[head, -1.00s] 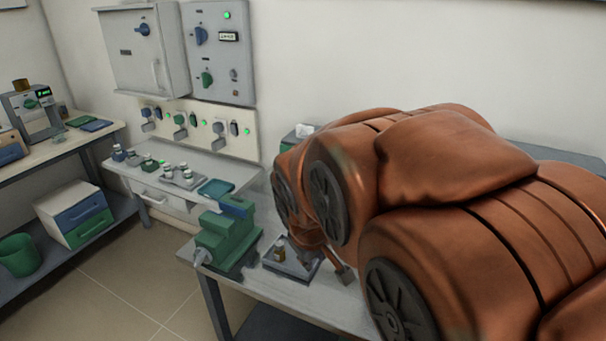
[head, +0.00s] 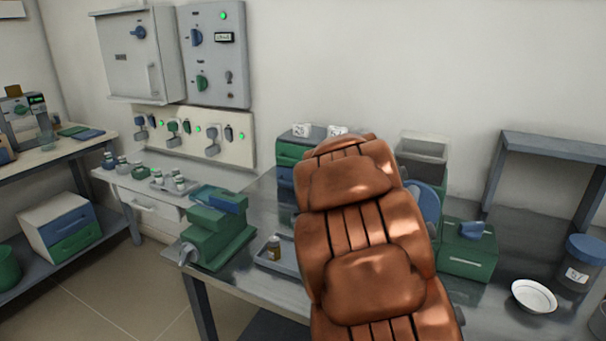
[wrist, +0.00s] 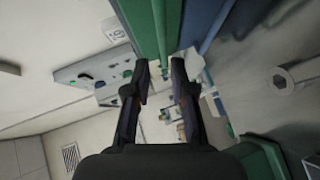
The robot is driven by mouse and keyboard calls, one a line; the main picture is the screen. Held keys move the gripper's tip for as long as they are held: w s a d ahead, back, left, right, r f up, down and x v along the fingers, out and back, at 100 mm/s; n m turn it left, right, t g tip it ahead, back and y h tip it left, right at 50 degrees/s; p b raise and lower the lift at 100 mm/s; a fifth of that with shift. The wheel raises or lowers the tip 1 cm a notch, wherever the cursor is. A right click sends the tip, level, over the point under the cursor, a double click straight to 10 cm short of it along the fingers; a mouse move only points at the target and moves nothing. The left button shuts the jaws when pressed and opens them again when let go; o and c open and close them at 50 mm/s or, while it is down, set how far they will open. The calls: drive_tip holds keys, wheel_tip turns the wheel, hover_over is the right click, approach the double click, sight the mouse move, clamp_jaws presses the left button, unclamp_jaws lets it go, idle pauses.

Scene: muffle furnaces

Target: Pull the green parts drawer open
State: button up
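A small drawer cabinet stands at the back of the bench, with a green drawer (head: 290,153) above a blue drawer (head: 285,175). My orange arm hides its right side and also my gripper in the head view. In the wrist view my gripper (wrist: 160,68) is open, with a clear gap between its fingertips. The green drawer (wrist: 146,22) and blue drawer (wrist: 205,20) fronts show just beyond the fingertips, turned sideways. I cannot tell whether a finger touches the green front. Nothing is seen held.
A green vise (head: 215,232) and a tray with a small bottle (head: 274,247) are at the bench's front left. A green box (head: 467,255), white dish (head: 534,296) and blue-lidded jar (head: 582,265) stand right. Another blue-and-green drawer unit (head: 72,240) sits on the low left shelf.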

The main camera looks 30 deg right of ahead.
drive_tip(key=shift+w+d+f+n+t+y+b, duration=0.1)
drive_tip(key=shift+w+f+n+t+y+b, duration=0.25)
drive_tip(key=shift+w+n, duration=0.2)
drive_tip(key=shift+w+d+f+n+t+y+b, duration=0.15)
drive_tip(key=shift+w+f+n+t+y, duration=0.15)
drive_tip(key=shift+w+n+t, duration=0.2)
approach(288, 154)
drive_tip(key=shift+w+d+f, duration=0.4)
drive_tip(key=shift+w+d, duration=0.1)
drive_tip(key=shift+d, duration=0.3)
drive_tip(key=shift+w+d+f, duration=0.4)
drive_tip(key=shift+w+d, duration=0.05)
drive_tip(key=shift+d, duration=0.3)
clamp_jaws()
